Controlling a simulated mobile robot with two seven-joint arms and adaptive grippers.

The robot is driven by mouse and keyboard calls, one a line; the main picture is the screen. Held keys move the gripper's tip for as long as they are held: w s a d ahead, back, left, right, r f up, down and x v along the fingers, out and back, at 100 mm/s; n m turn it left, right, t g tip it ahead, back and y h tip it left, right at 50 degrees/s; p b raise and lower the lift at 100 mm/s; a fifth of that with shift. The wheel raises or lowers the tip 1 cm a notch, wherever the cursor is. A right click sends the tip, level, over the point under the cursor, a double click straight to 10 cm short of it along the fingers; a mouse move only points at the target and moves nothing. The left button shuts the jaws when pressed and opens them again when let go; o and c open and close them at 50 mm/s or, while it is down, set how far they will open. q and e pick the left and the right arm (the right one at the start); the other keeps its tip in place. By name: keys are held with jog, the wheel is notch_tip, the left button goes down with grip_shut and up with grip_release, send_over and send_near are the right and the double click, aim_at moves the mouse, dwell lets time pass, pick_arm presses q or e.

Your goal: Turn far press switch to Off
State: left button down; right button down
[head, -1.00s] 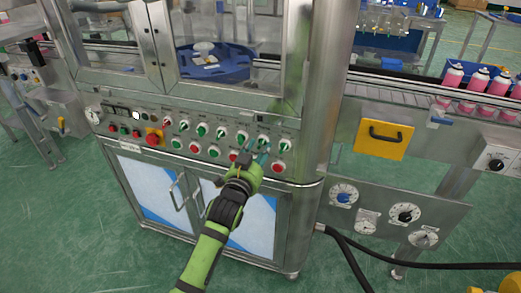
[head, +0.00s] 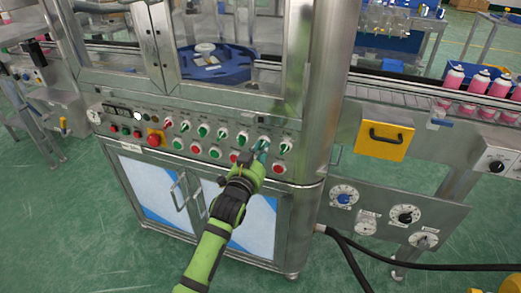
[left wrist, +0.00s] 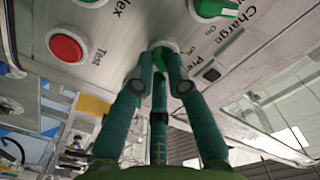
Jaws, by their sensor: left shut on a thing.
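The control panel (head: 205,143) on the machine front carries a row of green-handled rotary switches above a row of buttons. My left gripper (head: 261,152) reaches its right part. In the left wrist view, the gripper's two teal fingers (left wrist: 160,75) are shut on a switch knob (left wrist: 160,45), whose handle is mostly hidden between the fingertips. A partly visible label starting "Pre" lies beside this knob, so it appears to be the press switch. Its handle angle cannot be told. Another green-handled switch (left wrist: 215,8), near the "Charge" label, sits close by. My right gripper is not in view.
A red button (head: 279,169) sits low at the panel's right, close to my gripper. It is near the "Test" label in the left wrist view (left wrist: 67,47). A steel column (head: 322,100) stands right of the panel. Pink spray cans (head: 478,83) stand on the conveyor at right.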

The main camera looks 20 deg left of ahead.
pick_arm(q)
jog(key=n+p, duration=0.3)
jog(key=n, duration=0.2)
jog(key=shift+r+n+p, duration=0.2)
jog(key=shift+n+p, duration=0.1)
jog(key=shift+p, duration=0.05)
jog(key=n+p, duration=0.1)
jog(key=n, duration=0.2)
jog(key=shift+n+p, duration=0.7)
jog(key=shift+n, duration=0.7)
jog(key=c, duration=1.2)
grip_release()
